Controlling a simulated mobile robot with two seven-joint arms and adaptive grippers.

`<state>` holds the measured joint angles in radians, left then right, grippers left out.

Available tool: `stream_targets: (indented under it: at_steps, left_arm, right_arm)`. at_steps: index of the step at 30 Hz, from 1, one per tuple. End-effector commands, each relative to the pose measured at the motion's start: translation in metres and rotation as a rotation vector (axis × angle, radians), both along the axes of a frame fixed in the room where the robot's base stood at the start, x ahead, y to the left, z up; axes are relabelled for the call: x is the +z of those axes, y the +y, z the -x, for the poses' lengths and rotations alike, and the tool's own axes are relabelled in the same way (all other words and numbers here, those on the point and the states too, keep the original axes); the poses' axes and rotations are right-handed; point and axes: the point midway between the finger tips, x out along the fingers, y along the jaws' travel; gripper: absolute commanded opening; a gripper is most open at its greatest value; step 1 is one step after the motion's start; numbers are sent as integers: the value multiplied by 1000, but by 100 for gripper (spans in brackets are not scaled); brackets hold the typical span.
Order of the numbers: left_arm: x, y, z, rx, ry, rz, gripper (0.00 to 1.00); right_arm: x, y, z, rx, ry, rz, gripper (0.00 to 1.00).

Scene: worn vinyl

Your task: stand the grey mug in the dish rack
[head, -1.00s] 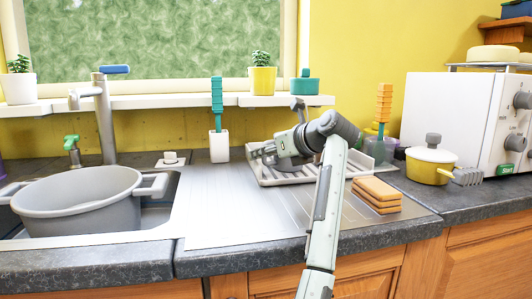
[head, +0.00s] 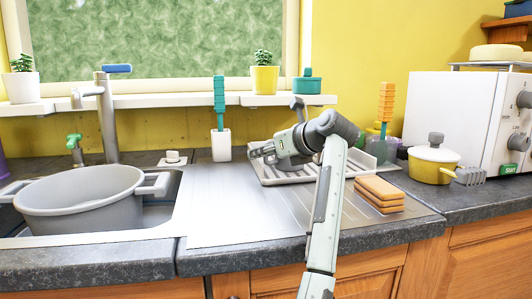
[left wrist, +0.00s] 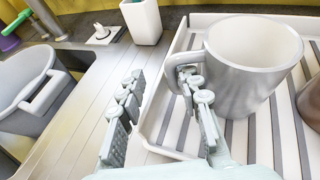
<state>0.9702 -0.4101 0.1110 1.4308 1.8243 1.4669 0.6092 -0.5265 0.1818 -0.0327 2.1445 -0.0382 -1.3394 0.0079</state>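The grey mug (left wrist: 250,65) stands upright, mouth up, on the slats of the white dish rack (left wrist: 172,125) in the left wrist view. Its handle faces my left gripper (left wrist: 160,76). The gripper is open, with its fingers apart. One finger lies at the handle and overlaps it; I cannot tell whether they touch. The other finger is clear of the mug, to the left. In the head view my left gripper (head: 260,151) is over the rack (head: 264,178), and my arm hides the mug. My right gripper is not in view.
A sink with a large grey tub (head: 80,192) is at the left. A white brush holder (head: 221,146) stands left of the rack. Orange sponges (head: 379,191) lie in front of it, and a yellow pot (head: 431,168) stands to the right. The metal drainboard (head: 228,205) is clear.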

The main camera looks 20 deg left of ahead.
Motion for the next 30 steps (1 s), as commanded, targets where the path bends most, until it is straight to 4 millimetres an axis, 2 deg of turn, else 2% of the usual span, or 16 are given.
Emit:
stream_targets:
  at_steps: [11,30]
  left_arm:
    - [1,-1,1,1,0,0,33]
    - [11,-22,14,0,0,0,33]
  right_arm:
    - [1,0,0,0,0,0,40]
    - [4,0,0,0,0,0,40]
